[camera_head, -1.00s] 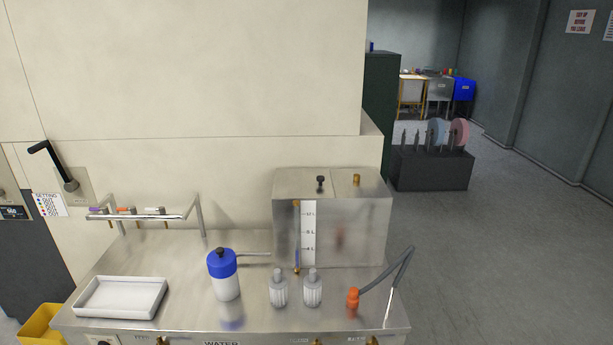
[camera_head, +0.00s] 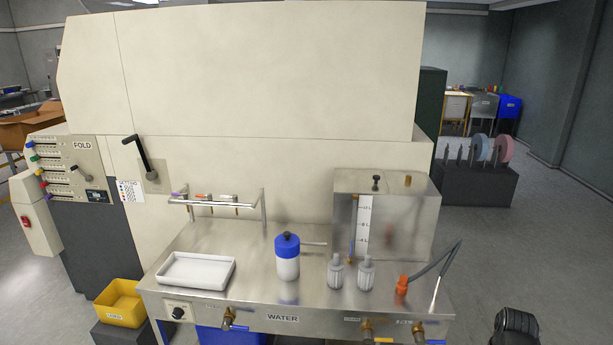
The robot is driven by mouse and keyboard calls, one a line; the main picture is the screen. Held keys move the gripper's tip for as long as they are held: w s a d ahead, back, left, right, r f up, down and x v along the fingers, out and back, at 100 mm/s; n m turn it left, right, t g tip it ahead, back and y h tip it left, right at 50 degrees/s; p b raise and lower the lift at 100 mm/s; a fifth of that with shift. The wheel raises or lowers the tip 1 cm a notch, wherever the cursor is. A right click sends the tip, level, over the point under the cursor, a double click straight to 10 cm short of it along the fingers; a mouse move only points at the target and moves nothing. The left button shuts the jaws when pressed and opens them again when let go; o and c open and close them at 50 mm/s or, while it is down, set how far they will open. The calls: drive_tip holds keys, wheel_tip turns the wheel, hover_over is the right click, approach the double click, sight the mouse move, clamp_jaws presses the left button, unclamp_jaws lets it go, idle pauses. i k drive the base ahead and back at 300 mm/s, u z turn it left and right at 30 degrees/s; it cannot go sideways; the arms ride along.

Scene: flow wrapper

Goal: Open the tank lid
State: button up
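The tank (camera_head: 410,225) is a square steel box on the right of the steel bench, with a level scale (camera_head: 363,222) on its front. Its lid (camera_head: 388,184) lies flat on top and looks shut. A black knob (camera_head: 376,183) stands up on the top, and a brass fitting (camera_head: 408,180) sits to the right of it. My gripper's fingers are not in view. Only a dark rounded part (camera_head: 516,325) shows at the bottom right edge, apart from the bench; I cannot tell what it is.
On the bench (camera_head: 250,255) are a white tray (camera_head: 197,270), a blue-topped bottle (camera_head: 287,257), two ribbed grey bottles (camera_head: 336,272) and an orange-ended hose (camera_head: 402,285) before the tank. Taps (camera_head: 229,318) line its front.

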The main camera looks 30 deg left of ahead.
sight(347, 181)
drive_tip(key=u, duration=1.85)
drive_tip(key=i, duration=0.65)
drive_tip(key=u, duration=0.1)
